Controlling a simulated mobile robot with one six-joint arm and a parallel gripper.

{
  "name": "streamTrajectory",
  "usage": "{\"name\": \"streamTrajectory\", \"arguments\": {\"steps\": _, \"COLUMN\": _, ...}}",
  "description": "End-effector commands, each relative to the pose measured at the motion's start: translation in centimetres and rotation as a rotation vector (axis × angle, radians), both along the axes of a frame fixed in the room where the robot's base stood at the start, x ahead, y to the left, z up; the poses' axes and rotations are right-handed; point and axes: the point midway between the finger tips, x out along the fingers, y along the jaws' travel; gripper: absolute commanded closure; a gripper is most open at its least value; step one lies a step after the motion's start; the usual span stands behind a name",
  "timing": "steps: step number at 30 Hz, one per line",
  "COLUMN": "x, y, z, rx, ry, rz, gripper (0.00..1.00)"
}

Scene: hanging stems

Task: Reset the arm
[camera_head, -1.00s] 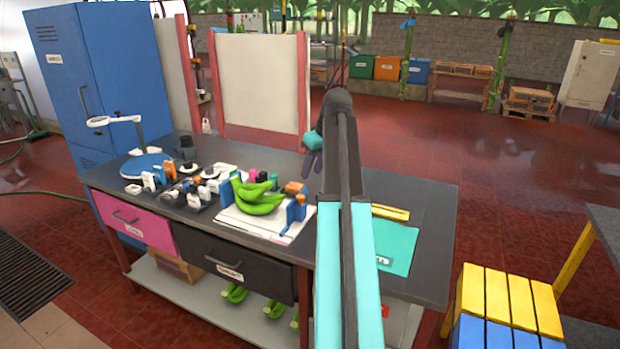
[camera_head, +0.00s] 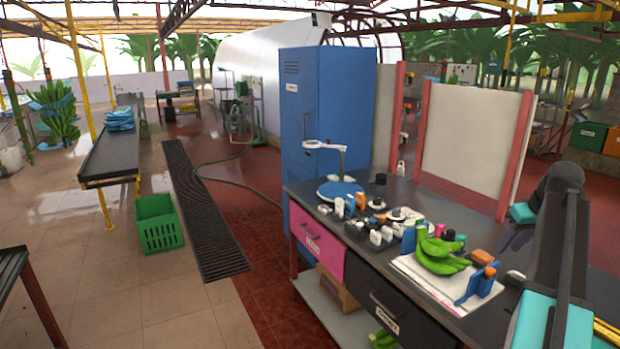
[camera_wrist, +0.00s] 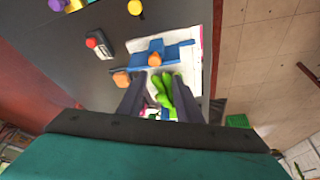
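My arm (camera_head: 560,265) reaches over the right part of the dark workbench (camera_head: 570,255). My gripper (camera_head: 512,238) hangs above the bench, to the right of a bunch of green bananas (camera_head: 438,256). In the wrist view, the two dark fingers of my gripper (camera_wrist: 158,82) stand apart, with the green bananas (camera_wrist: 166,90) visible beyond the gap. Nothing is seen held between them. The bananas lie on a white board (camera_head: 405,268) beside a blue stand with an orange top (camera_head: 478,284).
Small tools and a ring lamp (camera_head: 325,146) crowd the bench's left half. A blue cabinet (camera_head: 325,110) and white panels (camera_head: 470,135) with red posts stand behind. A green crate (camera_head: 158,225) and a drain grate (camera_head: 200,210) are on the open floor at left.

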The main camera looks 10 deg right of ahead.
Motion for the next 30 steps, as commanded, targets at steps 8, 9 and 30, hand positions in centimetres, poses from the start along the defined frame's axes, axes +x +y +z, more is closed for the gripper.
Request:
{"name": "streamTrajectory", "arguments": {"steps": 8, "x": 3.9, "y": 7.0, "z": -7.9, "rx": 0.041, "ry": 0.051, "rz": 0.007, "gripper": 0.68}}
{"name": "streamTrajectory", "arguments": {"steps": 9, "x": 4.5, "y": 8.2, "z": -9.2, "rx": 0.047, "ry": 0.061, "rz": 0.007, "gripper": 0.68}}
{"name": "streamTrajectory", "arguments": {"steps": 30, "x": 6.8, "y": 30.0, "z": -28.9, "rx": 0.082, "ry": 0.223, "rz": 0.027, "gripper": 0.68}}
